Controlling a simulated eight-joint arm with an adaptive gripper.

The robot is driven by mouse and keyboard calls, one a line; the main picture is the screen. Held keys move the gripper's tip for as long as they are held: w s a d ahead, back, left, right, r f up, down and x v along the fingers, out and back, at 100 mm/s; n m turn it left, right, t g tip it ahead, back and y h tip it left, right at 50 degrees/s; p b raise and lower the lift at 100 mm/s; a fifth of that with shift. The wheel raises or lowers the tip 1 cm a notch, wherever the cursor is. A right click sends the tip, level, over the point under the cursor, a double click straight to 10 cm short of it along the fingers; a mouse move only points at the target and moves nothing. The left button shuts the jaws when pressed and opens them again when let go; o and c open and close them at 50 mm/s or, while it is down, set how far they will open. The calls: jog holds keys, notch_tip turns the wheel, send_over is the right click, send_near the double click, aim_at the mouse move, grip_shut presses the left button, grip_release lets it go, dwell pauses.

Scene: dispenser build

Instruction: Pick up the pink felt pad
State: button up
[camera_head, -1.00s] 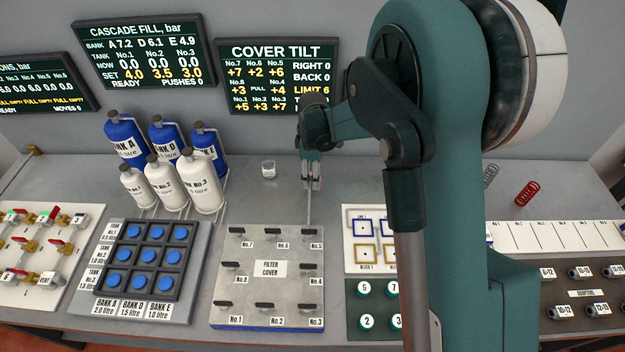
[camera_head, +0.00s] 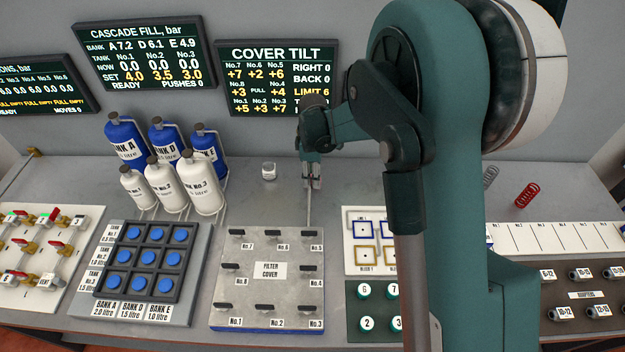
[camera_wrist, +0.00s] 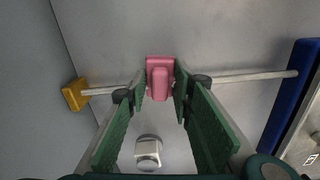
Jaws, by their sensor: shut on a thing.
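The pink felt pad (camera_wrist: 160,64) shows at the top middle of the wrist view, with a raised block on its near side. My gripper (camera_wrist: 161,86) is shut on this raised block, with one green finger on either side. In the head view my gripper (camera_head: 313,183) points down over the bench behind the filter cover, and the pad cannot be made out there. Whether the pad touches the bench is hard to tell.
A thin pale rod (camera_wrist: 240,78) runs from a yellow block (camera_wrist: 74,95) past the pad to a blue edge (camera_wrist: 290,95). A small white-lidded jar (camera_head: 268,171) stands left of my gripper. The filter cover (camera_head: 268,250) with several black clamps lies in front.

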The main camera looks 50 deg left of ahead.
jog(key=shift+r, duration=5)
jog(key=shift+w+d, duration=0.1)
